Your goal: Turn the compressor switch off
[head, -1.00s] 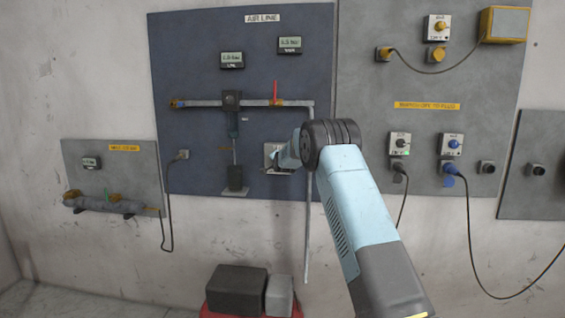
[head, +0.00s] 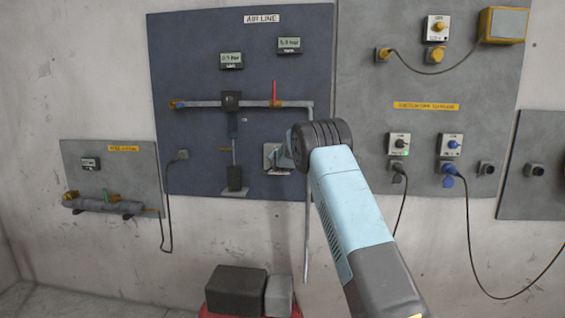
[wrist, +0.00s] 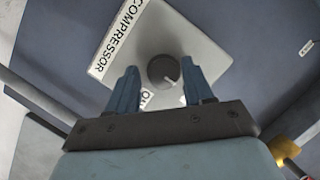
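The compressor switch is a light square plate (wrist: 118,50) labelled "COMPRESSOR" with a round grey knob (wrist: 164,70) in the wrist view. In the head view the plate (head: 270,155) shows partly behind my arm on the blue board. My gripper (wrist: 160,80) is open, with one blue finger on each side of the knob and a gap to it on both sides. An "ON" marking shows in part below the knob, partly hidden by my gripper. Whether the fingertips reach the knob's depth cannot be told.
The blue "AIR LINE" board (head: 200,60) holds a pipe with a red lever (head: 275,92) and two small displays. A thin vertical pipe (head: 308,230) runs close to my arm. To the right, a grey board (head: 440,85) carries other switches and cables. A dark box (head: 236,289) stands below.

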